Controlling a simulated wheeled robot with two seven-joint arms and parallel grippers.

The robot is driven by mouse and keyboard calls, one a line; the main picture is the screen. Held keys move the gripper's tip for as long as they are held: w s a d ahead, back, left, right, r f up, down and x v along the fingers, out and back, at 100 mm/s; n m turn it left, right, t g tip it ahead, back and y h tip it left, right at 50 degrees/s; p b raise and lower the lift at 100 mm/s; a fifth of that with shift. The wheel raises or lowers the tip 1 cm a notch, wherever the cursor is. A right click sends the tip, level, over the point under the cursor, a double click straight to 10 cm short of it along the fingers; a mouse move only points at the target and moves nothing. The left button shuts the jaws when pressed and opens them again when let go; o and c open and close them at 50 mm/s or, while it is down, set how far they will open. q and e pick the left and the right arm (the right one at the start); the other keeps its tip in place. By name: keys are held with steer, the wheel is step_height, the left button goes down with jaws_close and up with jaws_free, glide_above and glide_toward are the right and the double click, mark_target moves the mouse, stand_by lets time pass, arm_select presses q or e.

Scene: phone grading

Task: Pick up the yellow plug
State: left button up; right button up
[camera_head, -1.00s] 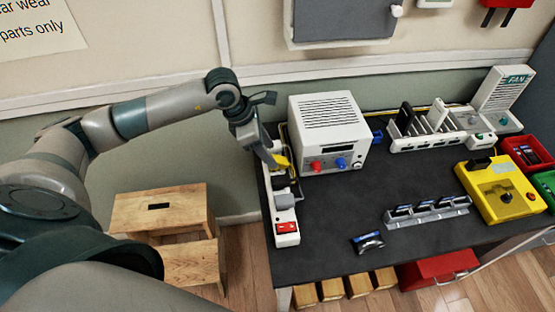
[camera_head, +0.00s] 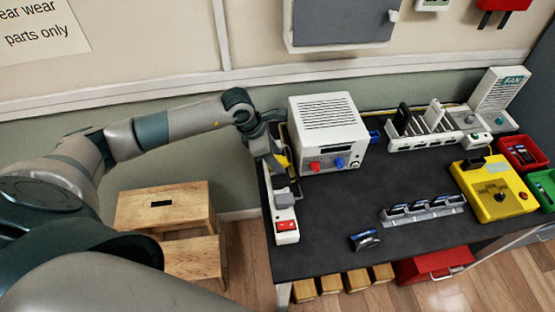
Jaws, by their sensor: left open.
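The yellow plug (camera_head: 282,161) shows as a small yellow patch at the back of the white power strip (camera_head: 283,214), at the left edge of the dark table. My left gripper (camera_head: 276,168) is open and points down over the strip's back end, right at the plug. It hides much of the plug, so I cannot tell whether the fingers touch it. A grey plug (camera_head: 284,199) sits in the strip, nearer than the yellow one. The strip's red switch (camera_head: 287,225) is at its near end. My right gripper is not in view.
A white power supply box (camera_head: 328,135) stands close right of the gripper. A white rack (camera_head: 430,135), a yellow tester (camera_head: 497,190), a grey phone holder (camera_head: 424,208) and a loose phone (camera_head: 364,240) are farther right. The middle of the table (camera_head: 340,205) is clear.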

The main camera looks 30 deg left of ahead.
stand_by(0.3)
arm_select(q)
jaws_close()
steer(key=shift+r, duration=0.1)
steer(key=shift+r+b, duration=0.45)
steer(key=r+b, duration=0.1)
steer(key=d+r+b, duration=0.1)
steer(key=r, duration=0.1)
steer(key=shift+s+r, duration=0.1)
steer(key=shift+s, duration=0.05)
steer(key=s+d+r+b, duration=0.3)
steer(key=s+d+r, duration=0.2)
steer(key=d, duration=0.4)
steer(key=shift+d+r+b, duration=0.2)
steer(key=shift+r+b, duration=0.1)
steer(key=shift+r, duration=0.6)
